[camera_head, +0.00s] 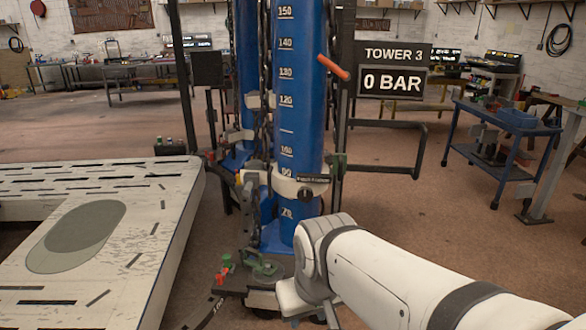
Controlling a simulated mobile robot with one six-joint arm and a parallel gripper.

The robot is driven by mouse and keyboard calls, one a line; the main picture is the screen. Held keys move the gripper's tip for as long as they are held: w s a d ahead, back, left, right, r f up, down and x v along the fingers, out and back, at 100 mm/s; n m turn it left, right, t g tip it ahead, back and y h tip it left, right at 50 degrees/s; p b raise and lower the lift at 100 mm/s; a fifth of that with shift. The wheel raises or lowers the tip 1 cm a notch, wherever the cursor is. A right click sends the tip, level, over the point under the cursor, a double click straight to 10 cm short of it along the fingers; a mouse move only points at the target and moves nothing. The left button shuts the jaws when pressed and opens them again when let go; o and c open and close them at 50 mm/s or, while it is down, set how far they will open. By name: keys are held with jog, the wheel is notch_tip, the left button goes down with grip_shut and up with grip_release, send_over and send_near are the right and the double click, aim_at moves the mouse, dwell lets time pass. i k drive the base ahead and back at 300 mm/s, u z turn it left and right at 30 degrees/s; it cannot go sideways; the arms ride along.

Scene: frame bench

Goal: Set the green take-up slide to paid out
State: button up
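A green fitting (262,266) sits low at the foot of the blue tower (300,110), on a dark plate just left of my arm. A dark chain (266,75) hangs along the tower's left side. My white arm reaches in from the lower right and bends down near the tower's foot. My gripper's fingers do not show; the wrist end is at the bottom edge.
A long white slotted bench (190,215) fills the left. An orange handle (333,67) sticks out of the tower. A sign (392,82) reads TOWER 3, 0 BAR. A blue cart (505,135) stands right; brown floor between is open.

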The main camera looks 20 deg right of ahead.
aim_at(342, 167)
jog(key=z, duration=0.05)
jog(key=i, duration=1)
jog(key=u, duration=0.05)
